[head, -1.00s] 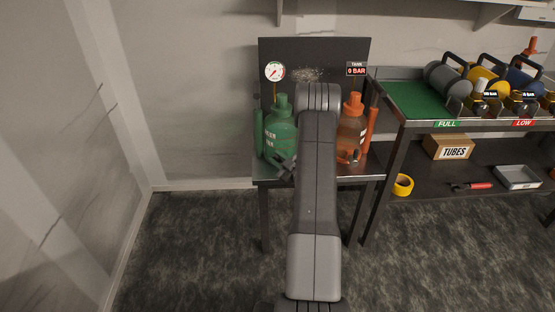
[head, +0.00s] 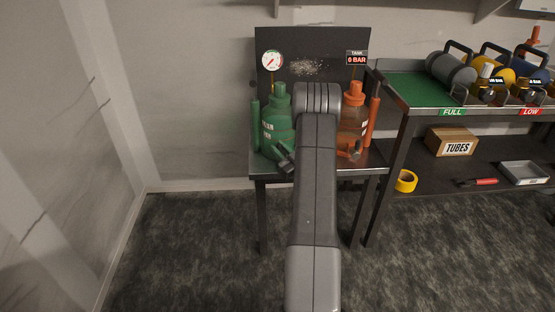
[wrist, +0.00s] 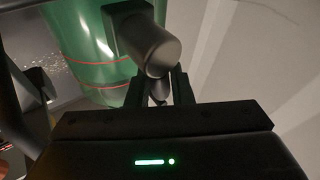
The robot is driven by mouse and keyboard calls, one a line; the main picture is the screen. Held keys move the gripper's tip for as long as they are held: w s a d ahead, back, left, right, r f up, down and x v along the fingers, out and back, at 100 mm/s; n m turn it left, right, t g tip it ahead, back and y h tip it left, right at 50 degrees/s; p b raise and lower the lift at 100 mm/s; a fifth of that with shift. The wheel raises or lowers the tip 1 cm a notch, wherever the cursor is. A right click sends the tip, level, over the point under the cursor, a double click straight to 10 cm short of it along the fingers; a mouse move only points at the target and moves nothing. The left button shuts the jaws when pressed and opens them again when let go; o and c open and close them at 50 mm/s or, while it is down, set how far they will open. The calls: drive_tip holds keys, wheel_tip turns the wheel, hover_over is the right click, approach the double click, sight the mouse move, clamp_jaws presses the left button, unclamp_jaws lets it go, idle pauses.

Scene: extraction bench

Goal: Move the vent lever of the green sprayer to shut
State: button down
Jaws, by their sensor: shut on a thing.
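The green sprayer (head: 277,122) stands on the small bench at the left, beside the orange sprayer (head: 353,118). My gripper shows at the sprayer's lower front in the head view (head: 284,157), partly behind my arm. In the wrist view the green sprayer (wrist: 88,45) fills the upper left, with a dark fitting with a rounded end (wrist: 150,45) on its side. My gripper (wrist: 160,92) is shut on a small dark piece just below that fitting, apparently the vent lever (wrist: 159,88). The fingers hide most of it, so its exact angle cannot be told.
A round gauge (head: 272,61) and a tank display reading 0 BAR (head: 357,58) are on the dark back panel (head: 310,45). A shelf rack (head: 400,150) at the right holds several cylinders, a TUBES box (head: 452,141) and yellow tape (head: 405,181). The floor at the left is clear.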

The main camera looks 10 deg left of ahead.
drive_tip(key=shift+d+f+m+t+b, duration=0.1)
drive_tip(key=shift+d+m+t+b, duration=0.25)
drive_tip(key=shift+m+t+b, duration=0.6)
drive_tip(key=shift+m+b, duration=0.35)
drive_tip(key=c, duration=1.3)
unclamp_jaws()
drive_tip(key=shift+d, duration=0.1)
drive_tip(key=p+v, duration=0.1)
drive_tip(key=v, duration=1.2)
drive_tip(key=shift+d, duration=0.3)
drive_tip(key=shift+f, duration=0.1)
drive_tip(key=shift+g, duration=0.25)
drive_tip(key=x, duration=0.9)
drive_tip(key=b+x, duration=0.1)
drive_tip(key=x, duration=0.3)
drive_tip(key=shift+w+a+r, duration=0.15)
drive_tip(key=shift+a+r, duration=0.15)
drive_tip(key=shift+r, duration=0.15)
